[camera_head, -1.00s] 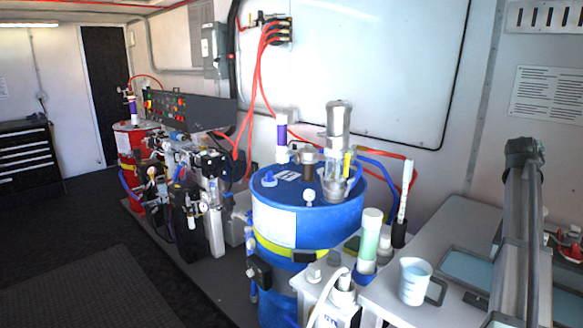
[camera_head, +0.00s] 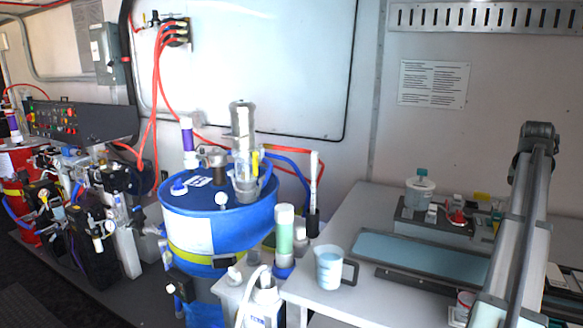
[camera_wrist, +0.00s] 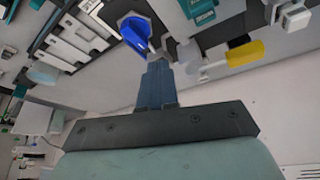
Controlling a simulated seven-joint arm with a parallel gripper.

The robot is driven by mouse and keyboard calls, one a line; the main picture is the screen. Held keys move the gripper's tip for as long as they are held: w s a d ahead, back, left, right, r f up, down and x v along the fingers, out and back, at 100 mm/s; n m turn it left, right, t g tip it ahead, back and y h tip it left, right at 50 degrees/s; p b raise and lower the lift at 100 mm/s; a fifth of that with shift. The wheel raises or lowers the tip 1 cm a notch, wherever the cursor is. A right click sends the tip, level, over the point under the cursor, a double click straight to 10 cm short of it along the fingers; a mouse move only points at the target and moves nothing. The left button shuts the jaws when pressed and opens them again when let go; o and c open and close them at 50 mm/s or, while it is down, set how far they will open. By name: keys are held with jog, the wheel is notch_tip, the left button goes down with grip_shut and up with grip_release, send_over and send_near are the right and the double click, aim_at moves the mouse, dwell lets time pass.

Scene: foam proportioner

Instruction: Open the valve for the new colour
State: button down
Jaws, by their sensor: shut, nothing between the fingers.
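My gripper (camera_wrist: 158,82) shows in the wrist view with its narrow dark fingers together and empty. A blue handle-like part (camera_wrist: 136,32) appears just beyond the fingertips; I cannot tell whether they touch. A yellow handle-like part (camera_wrist: 245,53) is to the right of the fingers. I cannot tell which of these, if either, is the valve for the new colour. In the head view, a wall manifold (camera_head: 178,34) with small fittings feeds red hoses (camera_head: 155,85). A blue drum (camera_head: 220,225) stands below with pump fittings on top. My gripper is outside the head view.
A white bench (camera_head: 375,215) on the right holds a measuring jug (camera_head: 329,268), a lidded pot (camera_head: 419,190) and a pale blue tray (camera_head: 420,256). Dark proportioner equipment (camera_head: 90,215) and a red drum (camera_head: 17,160) crowd the left. Hoses cross behind the blue drum.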

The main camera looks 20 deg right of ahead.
jog(key=s+m+y, duration=0.1)
jog(key=s+y, duration=0.1)
jog(key=s, duration=0.4)
jog(key=shift+g, duration=0.3)
jog(key=shift+w+a+f, duration=0.1)
jog(key=shift+a+f, duration=0.1)
jog(key=shift+f, duration=1.65)
jog(key=shift+w+a+f, duration=0.1)
jog(key=shift+a+f, duration=0.05)
jog(key=shift+f, duration=1.75)
jog(key=shift+w+d, duration=0.15)
jog(key=shift+w+a, duration=0.35)
jog(key=shift+w, duration=1.2)
jog(key=shift+a, duration=0.2)
